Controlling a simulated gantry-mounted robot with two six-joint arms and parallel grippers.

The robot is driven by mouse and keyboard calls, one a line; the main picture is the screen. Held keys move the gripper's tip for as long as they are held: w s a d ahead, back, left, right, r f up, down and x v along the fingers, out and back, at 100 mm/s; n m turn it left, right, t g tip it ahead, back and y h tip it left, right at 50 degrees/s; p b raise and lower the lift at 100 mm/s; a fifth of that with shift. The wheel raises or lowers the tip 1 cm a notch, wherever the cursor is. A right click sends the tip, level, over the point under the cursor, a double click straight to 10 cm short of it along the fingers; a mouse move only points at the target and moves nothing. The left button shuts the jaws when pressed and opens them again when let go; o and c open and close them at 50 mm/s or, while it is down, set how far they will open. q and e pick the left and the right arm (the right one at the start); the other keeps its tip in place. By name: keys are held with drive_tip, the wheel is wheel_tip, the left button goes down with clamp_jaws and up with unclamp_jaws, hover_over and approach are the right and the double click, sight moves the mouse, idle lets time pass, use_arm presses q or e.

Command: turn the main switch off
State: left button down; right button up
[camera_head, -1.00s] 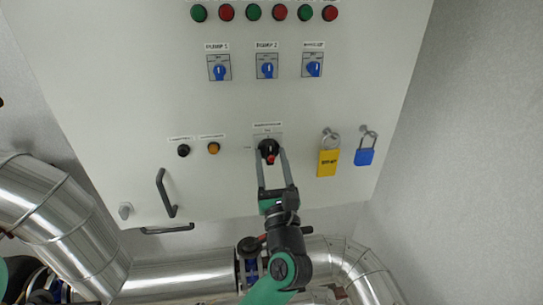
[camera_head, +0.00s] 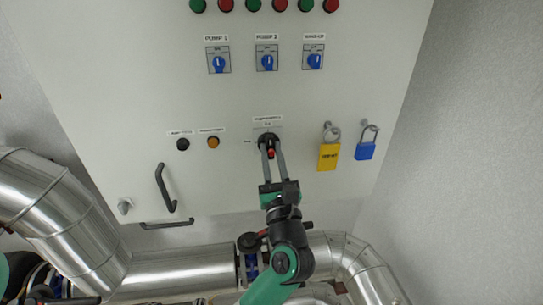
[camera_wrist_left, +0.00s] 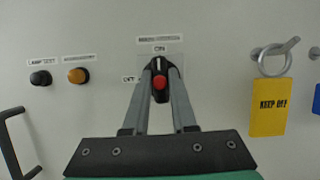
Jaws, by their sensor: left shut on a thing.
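My left gripper (camera_head: 271,147) reaches up from below and is shut on the knob, one finger on each side. The fingers cover the knob's sides in part.
A door handle (camera_head: 165,188) is at lower left. Silver pipes (camera_head: 185,270) run below.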

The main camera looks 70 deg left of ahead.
use_arm(q)
drive_tip(key=n+g+b, duration=0.2)
drive_tip(key=n+b, duration=0.2)
drive_tip(key=n+g+b, duration=0.2)
drive_tip(key=n+b, duration=0.2)
drive_tip(key=b, duration=0.1)
drive_tip(key=n+g+b, duration=0.2)
drive_tip(key=n+b, duration=0.2)
drive_tip(key=shift+w+f+h+b, duration=0.1)
drive_tip(key=shift+f+h+b, duration=0.1)
drive_tip(key=shift+h+b, duration=0.2)
drive_tip(key=n+b, duration=0.1)
drive_tip(key=n, duration=0.1)
drive_tip(key=shift+r+n+g, duration=0.1)
drive_tip(key=shift+n+g, duration=0.2)
drive_tip(key=shift+g, duration=0.1)
drive_tip(key=shift+r+n+h, duration=0.15)
drive_tip(key=shift+n+h, duration=0.35)
drive_tip(key=shift+n, duration=0.5)
drive_tip(key=n+g+h, duration=0.1)
drive_tip(key=n, duration=0.1)
drive_tip(key=shift+r+n, duration=0.1)
drive_tip(key=shift+n, duration=0.2)
drive_tip(key=shift+n+h, duration=0.6)
drive_tip(key=shift+n, duration=0.6)
drive_tip(key=c, duration=0.7)
unclamp_jaws()
